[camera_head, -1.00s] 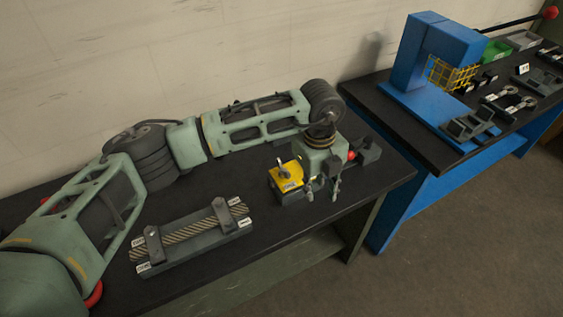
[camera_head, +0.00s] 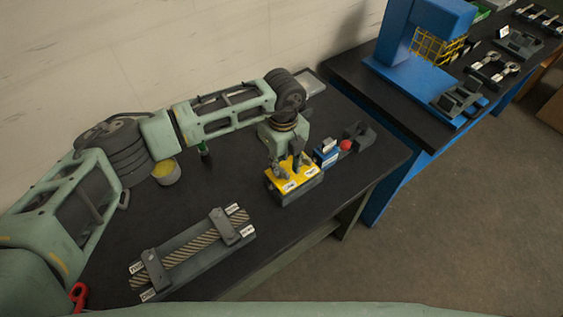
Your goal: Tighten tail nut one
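A wire rope (camera_head: 192,248) lies on a dark grey fixture (camera_head: 208,262) on the near bench, under two grey clamp brackets (camera_head: 154,270), (camera_head: 226,226). Small white labels sit by both ends; their text is too small to read, and I cannot make out single nuts. My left gripper (camera_head: 290,168) points down at a yellow-topped block (camera_head: 301,184) right of the fixture. Its fingers are at the block's top, where they hide what stands there. I cannot tell whether they are closed on anything. My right gripper is not in view.
A blue block (camera_head: 325,153), a red ball (camera_head: 346,145) and a dark holder (camera_head: 359,134) stand right of the yellow block. A yellow-rimmed tin (camera_head: 166,171) stands behind the fixture. A blue press (camera_head: 412,45) stands on the right bench. The black bench top between is clear.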

